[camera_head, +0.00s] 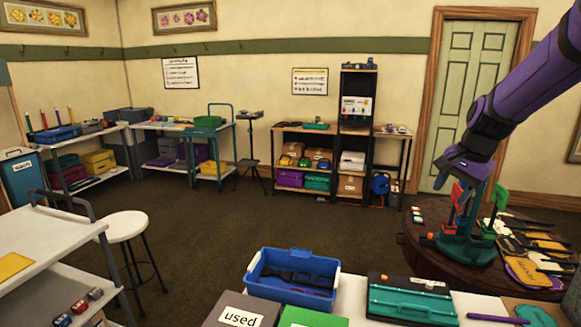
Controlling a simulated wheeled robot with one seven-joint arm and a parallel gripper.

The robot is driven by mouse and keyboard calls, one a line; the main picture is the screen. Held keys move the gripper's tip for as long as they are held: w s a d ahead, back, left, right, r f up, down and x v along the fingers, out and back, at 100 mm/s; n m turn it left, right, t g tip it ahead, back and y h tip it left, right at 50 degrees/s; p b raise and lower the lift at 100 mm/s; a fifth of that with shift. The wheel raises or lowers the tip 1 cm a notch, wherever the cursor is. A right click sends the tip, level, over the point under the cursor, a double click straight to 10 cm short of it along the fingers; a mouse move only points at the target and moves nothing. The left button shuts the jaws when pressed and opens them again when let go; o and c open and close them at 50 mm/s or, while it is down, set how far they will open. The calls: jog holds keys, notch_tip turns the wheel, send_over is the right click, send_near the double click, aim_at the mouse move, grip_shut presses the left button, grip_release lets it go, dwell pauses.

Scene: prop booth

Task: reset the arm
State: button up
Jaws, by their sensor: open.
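My purple arm comes in from the upper right and points down. Its end, my gripper (466,188), is over the round dark brown table (425,258) at the right. The jaws look open, but their tips are hard to make out against a teal rack (467,248) with red and green pieces standing right below or behind them. I see nothing clearly held. I cannot tell whether the gripper touches the rack.
Yellow, black and white flat pieces (528,270) lie right of the rack. In front are a blue bin (293,270), a teal-and-black case (410,299) and a box labelled "used" (241,316). A white stool (120,227) stands left. The carpet mid-room is clear.

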jog(key=s+a+r+n+t, duration=0.1)
jog(key=s+a+r+n, duration=0.1)
jog(key=s, duration=0.7)
jog(key=s+a+r+n+h, duration=0.1)
jog(key=s+n, duration=0.4)
jog(key=s, duration=0.5)
jog(key=s+a+r+n+t, duration=0.1)
jog(key=s+a+r+n, duration=0.2)
jog(key=s, duration=0.7)
jog(key=shift+a+r+n+t+h, duration=0.3)
jog(key=shift+r, duration=0.6)
